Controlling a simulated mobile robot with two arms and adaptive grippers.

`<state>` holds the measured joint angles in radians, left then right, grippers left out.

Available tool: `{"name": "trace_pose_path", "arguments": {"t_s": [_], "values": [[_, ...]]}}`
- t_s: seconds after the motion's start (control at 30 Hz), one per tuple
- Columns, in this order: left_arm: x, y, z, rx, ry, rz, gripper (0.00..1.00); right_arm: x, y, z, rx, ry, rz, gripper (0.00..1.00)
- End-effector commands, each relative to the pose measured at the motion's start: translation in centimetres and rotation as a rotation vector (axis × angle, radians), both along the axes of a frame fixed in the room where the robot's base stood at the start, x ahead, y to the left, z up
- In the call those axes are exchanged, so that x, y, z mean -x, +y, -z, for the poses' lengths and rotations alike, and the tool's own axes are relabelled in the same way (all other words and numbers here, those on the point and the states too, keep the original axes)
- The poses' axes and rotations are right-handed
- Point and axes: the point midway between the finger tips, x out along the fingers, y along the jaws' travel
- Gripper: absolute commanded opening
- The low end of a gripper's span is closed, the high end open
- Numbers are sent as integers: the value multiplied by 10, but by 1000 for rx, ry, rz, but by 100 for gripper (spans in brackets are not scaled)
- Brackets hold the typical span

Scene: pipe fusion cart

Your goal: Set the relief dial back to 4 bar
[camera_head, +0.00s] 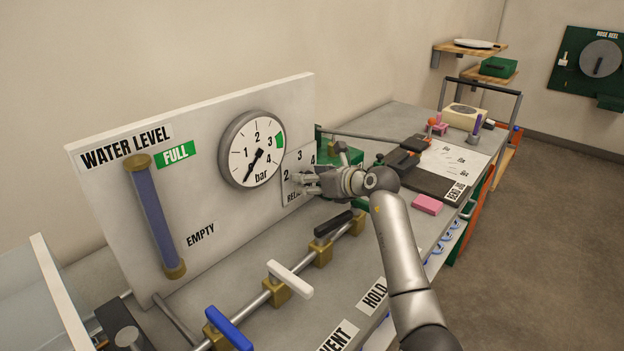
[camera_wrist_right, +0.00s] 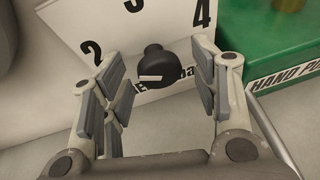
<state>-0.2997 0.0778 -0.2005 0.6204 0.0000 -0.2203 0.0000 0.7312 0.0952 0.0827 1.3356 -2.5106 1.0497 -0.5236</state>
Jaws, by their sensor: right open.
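The relief dial is a black knob (camera_wrist_right: 154,66) on a white scale plate (camera_wrist_right: 178,24) marked 2, 3 and 4. A white mark lies roughly sideways on the knob's face; I cannot tell which number it points at. In the head view the plate (camera_head: 289,189) stands right of the round gauge, and my gripper hides the knob. My right gripper (camera_wrist_right: 157,52) is open, with its fingers on either side of the knob and visible gaps to both. It also shows at the plate in the head view (camera_head: 306,182). My left gripper is out of view.
The bar gauge (camera_head: 252,150) has its needle pointing to the lower left. Blue, white (camera_head: 290,279) and black valve levers stand on the pipe in front of the panel. A green hand pump box (camera_wrist_right: 275,45) is right of the dial. A pink block (camera_head: 427,204) lies on the bench.

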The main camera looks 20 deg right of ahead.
Motion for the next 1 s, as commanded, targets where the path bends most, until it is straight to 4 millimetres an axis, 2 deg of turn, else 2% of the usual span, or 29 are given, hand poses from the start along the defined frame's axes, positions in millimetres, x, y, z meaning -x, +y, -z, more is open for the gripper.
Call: {"name": "trace_pose_path", "arguments": {"t_s": [0.07,0.4,0.73,1.0], "values": [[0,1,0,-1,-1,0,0,0,0,0,0,0,0,54],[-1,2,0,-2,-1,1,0,0,0,0,0,0,0,11],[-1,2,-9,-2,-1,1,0,0,-2,-2,-42,32,0,10],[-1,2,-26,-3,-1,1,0,-1,-3,-2,-188,130,2,10]]}}
